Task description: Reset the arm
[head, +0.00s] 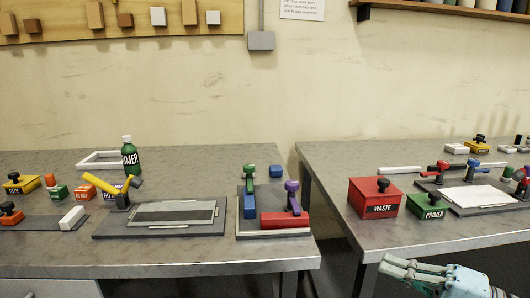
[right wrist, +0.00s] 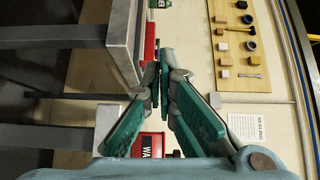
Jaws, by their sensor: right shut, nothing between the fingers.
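My right gripper (head: 392,264) is at the lower right of the head view, in front of the right bench (head: 400,236) and below its front edge. It is shut and holds nothing. In the right wrist view its teal fingers (right wrist: 161,82) come together, with no object between them. My left gripper is not in view.
The red WASTE box (head: 375,198) and green PRIMER box (head: 430,207) stand near the right bench's front edge, beyond my right gripper. The left bench (head: 180,256) holds a clamp fixture, a green bottle (head: 130,158) and several small boxes. A gap separates the benches.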

